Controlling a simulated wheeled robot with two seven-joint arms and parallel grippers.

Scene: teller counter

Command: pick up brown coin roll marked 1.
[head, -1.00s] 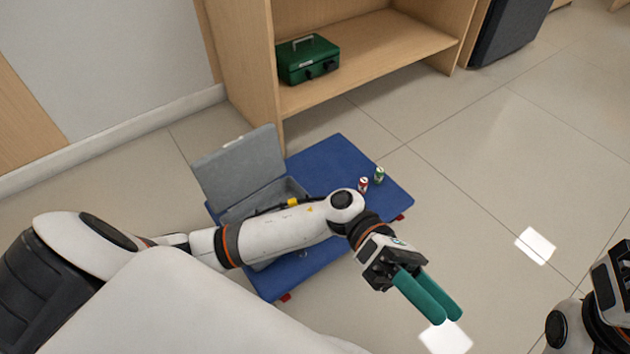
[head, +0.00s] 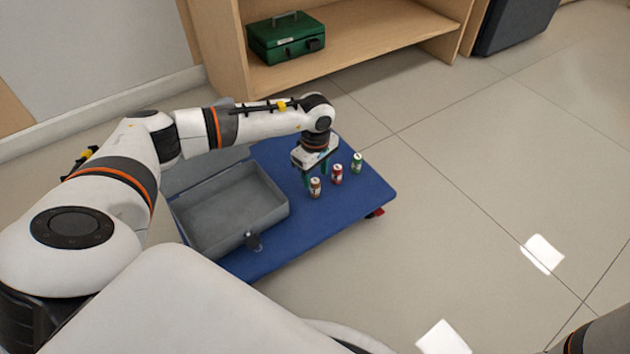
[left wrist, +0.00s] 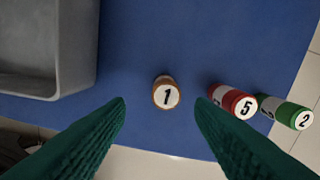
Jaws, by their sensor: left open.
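The brown coin roll marked 1 (head: 315,188) stands upright on the blue platform (head: 335,225). In the left wrist view the roll (left wrist: 166,93) shows its numbered top, centred between my fingers and beyond their tips. My left gripper (head: 317,177) points down above the platform, just behind the brown roll in the head view. Its green fingers (left wrist: 160,108) are spread apart with nothing between the pads. My right gripper does not show; only part of my right arm is at the lower right edge.
A red roll marked 5 (left wrist: 240,104) and a green roll marked 2 (left wrist: 298,117) stand to the right of the brown roll. An open grey box (head: 235,208) sits on the platform at left. A green cash box (head: 287,40) rests on a wooden shelf (head: 370,48).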

